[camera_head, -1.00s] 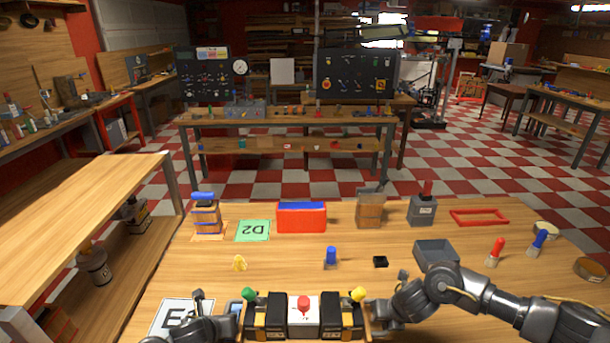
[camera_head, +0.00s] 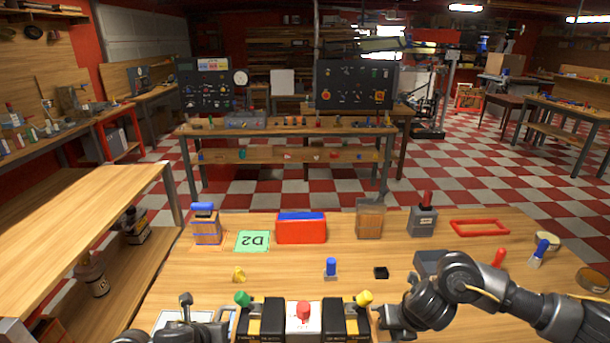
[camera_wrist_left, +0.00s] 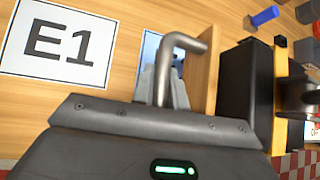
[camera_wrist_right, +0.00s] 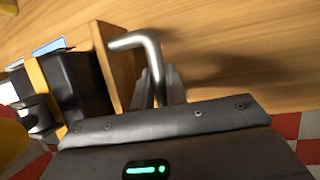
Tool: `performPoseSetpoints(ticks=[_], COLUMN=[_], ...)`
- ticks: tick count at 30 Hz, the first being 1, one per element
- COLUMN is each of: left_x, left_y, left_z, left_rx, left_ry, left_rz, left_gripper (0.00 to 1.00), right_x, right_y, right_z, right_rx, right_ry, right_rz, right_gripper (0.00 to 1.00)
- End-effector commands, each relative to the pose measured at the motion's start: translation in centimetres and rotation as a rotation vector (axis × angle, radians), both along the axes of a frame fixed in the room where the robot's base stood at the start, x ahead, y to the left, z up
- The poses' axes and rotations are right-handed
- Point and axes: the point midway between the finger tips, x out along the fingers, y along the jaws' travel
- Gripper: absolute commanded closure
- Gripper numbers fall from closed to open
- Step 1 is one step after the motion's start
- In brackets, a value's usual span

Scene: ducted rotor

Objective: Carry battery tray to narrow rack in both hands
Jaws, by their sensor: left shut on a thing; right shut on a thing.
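The battery tray (camera_head: 374,325) is at the bottom middle of the head view, its near part cut off by the picture edge. It carries black-and-yellow batteries with a green knob and a yellow knob, and a white block with a red knob between them. Its wooden end walls show in the left wrist view (camera_wrist_left: 204,75) and right wrist view (camera_wrist_right: 114,65). My left gripper (camera_head: 222,322) and right gripper (camera_head: 386,322) are shut at its opposite ends, each by a bent metal handle. A two-level wooden rack (camera_head: 95,205) stands at the left.
The workbench (camera_head: 290,255) holds a red box (camera_head: 301,229), a green D2 card (camera_head: 253,241), a blue-topped stamp (camera_head: 331,268) and a grey bin (camera_head: 430,262). The E1 card (camera_wrist_left: 60,45) lies beside my left gripper. The left rack's top is clear; containers stand on its lower shelf.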

Motion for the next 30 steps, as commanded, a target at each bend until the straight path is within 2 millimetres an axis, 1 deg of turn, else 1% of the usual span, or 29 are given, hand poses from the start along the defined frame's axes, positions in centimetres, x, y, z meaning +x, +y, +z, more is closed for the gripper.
performPoseSetpoints(ticks=[1,4,19,30], left_x=[0.0,-0.2,-0.2,0.1], left_y=[0.0,0.0,0.0,-0.1], left_z=[0.4,0.7,1.4,3.5], left_rx=[-0.001,0.0,0.0,-0.002], left_ry=[-0.004,-0.005,-0.006,-0.007], left_rz=[0.0,0.0,0.001,-0.002], left_gripper=[1.0,1.0,1.0,1.0], right_x=[0.1,-0.1,-0.1,0.2], right_y=[0.0,0.0,0.0,0.0], right_z=[0.4,0.8,1.4,3.5], right_rx=[0.001,0.001,0.001,0.002], right_ry=[-0.005,-0.006,-0.006,-0.007], right_rz=[-0.001,-0.001,-0.002,-0.001], right_gripper=[1.0,1.0,1.0,1.0])
